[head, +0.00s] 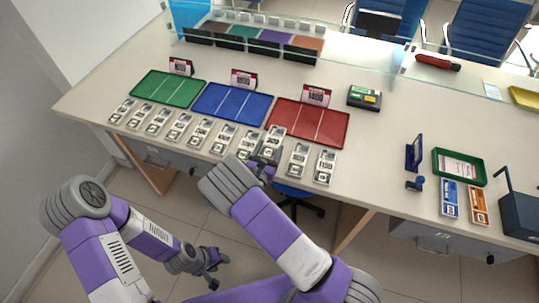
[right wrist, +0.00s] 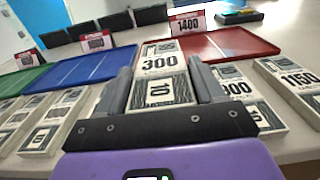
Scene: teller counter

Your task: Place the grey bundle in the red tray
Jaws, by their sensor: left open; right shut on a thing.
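The grey bundle (head: 274,137) with a "300" label is between the fingers of my right gripper (head: 263,162). In the right wrist view the bundle (right wrist: 160,88) sits between both fingers of the right gripper (right wrist: 163,85), which is shut on it. Whether it is clear of the counter is hard to tell. The red tray (head: 339,133) lies just beyond and to the right, looking empty, with a "1400" sign behind it. The tray also shows in the right wrist view (right wrist: 245,44). My left gripper (head: 214,282) is open and empty, low in front of the counter.
Several similar bundles line the counter's front edge; two (head: 299,160) (head: 325,167) stand right of the held one. A blue tray (head: 232,104) and a green tray (head: 167,90) lie to the left.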

